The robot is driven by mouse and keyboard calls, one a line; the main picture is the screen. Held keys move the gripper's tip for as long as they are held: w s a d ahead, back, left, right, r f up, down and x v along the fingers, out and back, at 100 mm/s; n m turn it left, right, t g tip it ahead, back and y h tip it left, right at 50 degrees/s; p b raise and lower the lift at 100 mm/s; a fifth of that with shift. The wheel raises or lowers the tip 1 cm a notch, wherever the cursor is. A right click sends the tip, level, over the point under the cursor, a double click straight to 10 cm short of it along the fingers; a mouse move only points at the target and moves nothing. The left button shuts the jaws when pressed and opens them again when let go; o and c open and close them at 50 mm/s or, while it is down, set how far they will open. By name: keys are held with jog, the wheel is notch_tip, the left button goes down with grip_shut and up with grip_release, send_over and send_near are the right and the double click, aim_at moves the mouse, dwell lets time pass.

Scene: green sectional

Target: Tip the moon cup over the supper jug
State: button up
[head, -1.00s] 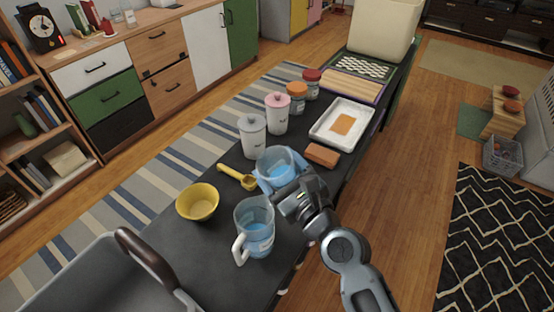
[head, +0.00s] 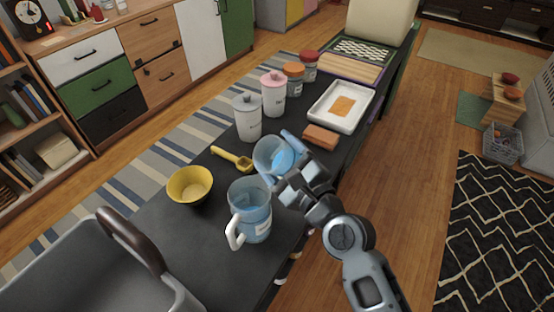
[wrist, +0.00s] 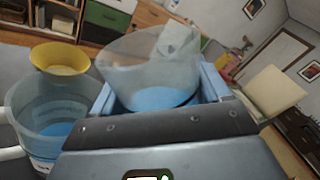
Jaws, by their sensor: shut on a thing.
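The moon cup, a clear cup with blue liquid (head: 270,152), is held above the black table and leans somewhat to the left. It also shows in the wrist view (wrist: 150,65), with the liquid low inside it. My gripper (head: 282,160) is shut on its sides, one blue finger on each side in the wrist view (wrist: 158,95). The supper jug, a clear jug with a white handle and a label (head: 250,212), stands upright on the table, nearer than the cup and slightly left. It holds blue liquid and shows at left in the wrist view (wrist: 50,115).
A yellow bowl (head: 190,184) and yellow scoop (head: 232,158) lie left of the cup. Lidded canisters (head: 247,120), a brick-coloured block (head: 320,136) and a white tray (head: 338,113) are behind. A grey bin (head: 75,275) stands at front left.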

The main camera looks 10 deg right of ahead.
aim_at(274, 140)
jog(key=n, duration=0.1)
jog(key=r+n+b, duration=0.1)
jog(key=n, duration=0.1)
jog(key=shift+r, duration=0.1)
jog(key=r+n+b, duration=0.1)
jog(key=n+b, duration=0.1)
jog(key=n, duration=0.1)
jog(key=shift+a+r, duration=0.15)
jog(key=shift+r, duration=0.05)
jog(key=shift+s+a+r+n+p, duration=0.1)
jog(key=shift+r+n+p, duration=0.3)
jog(key=shift+r+n, duration=0.45)
jog(key=n, duration=0.1)
jog(key=r+n, duration=0.1)
jog(key=n, duration=0.1)
jog(key=a+n, duration=0.1)
jog(key=shift+s+r+n+p, duration=0.15)
jog(key=shift+s+n+p, duration=0.15)
jog(key=shift+n+p, duration=0.05)
jog(key=shift+s+a+r+n, duration=0.15)
jog(key=shift+a+n, duration=0.2)
jog(key=shift+n, duration=0.4)
jog(key=shift+s+a+r+n, duration=0.15)
jog(key=shift+a+n, duration=0.15)
jog(key=shift+n, duration=0.45)
jog(key=shift+a+r+n, duration=0.1)
jog(key=shift+a+n, duration=0.05)
jog(key=shift+n, duration=0.25)
